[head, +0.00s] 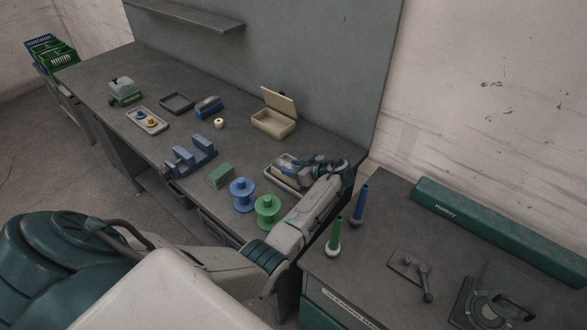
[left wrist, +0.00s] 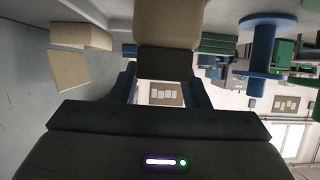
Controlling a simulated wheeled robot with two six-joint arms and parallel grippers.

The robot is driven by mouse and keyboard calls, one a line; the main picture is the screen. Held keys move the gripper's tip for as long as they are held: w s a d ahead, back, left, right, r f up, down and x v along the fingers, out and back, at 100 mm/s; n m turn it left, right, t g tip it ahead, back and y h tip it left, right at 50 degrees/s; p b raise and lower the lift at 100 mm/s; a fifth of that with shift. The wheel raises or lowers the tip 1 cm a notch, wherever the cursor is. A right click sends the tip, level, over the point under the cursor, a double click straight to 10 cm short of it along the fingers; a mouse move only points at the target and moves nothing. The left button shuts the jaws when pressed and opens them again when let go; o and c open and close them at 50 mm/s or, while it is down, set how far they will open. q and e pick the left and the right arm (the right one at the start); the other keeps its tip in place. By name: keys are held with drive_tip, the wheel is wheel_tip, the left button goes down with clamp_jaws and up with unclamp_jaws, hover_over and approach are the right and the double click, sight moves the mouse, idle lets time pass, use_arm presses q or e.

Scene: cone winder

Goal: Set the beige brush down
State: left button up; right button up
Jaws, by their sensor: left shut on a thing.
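My left gripper (head: 290,168) is over the grey tray (head: 272,179) near the bench's right end. Its blue fingers are shut on the beige brush (left wrist: 168,24), which shows close up in the left wrist view with a dark part (left wrist: 165,63) between the fingers. In the head view the gripper hides most of the brush, and I cannot tell whether it touches the tray. My right gripper is in neither view.
A beige open-lidded box (head: 272,122) stands behind the tray. A blue spool (head: 242,194) and a green spool (head: 267,211) stand at the front left of it, near my forearm. A green block (head: 221,175) and a blue-grey stand (head: 190,158) are further left.

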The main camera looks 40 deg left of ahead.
use_arm(q)
drive_tip(key=shift+f, duration=0.65)
drive_tip(key=shift+d+f, duration=0.1)
drive_tip(key=shift+f, duration=0.05)
drive_tip(key=o, duration=1)
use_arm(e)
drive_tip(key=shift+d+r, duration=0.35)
use_arm(q)
drive_tip(key=shift+d, duration=0.1)
drive_tip(key=p+v, duration=0.1)
drive_tip(key=v, duration=1)
drive_tip(key=shift+s+d, duration=0.15)
drive_tip(key=shift+d, duration=0.2)
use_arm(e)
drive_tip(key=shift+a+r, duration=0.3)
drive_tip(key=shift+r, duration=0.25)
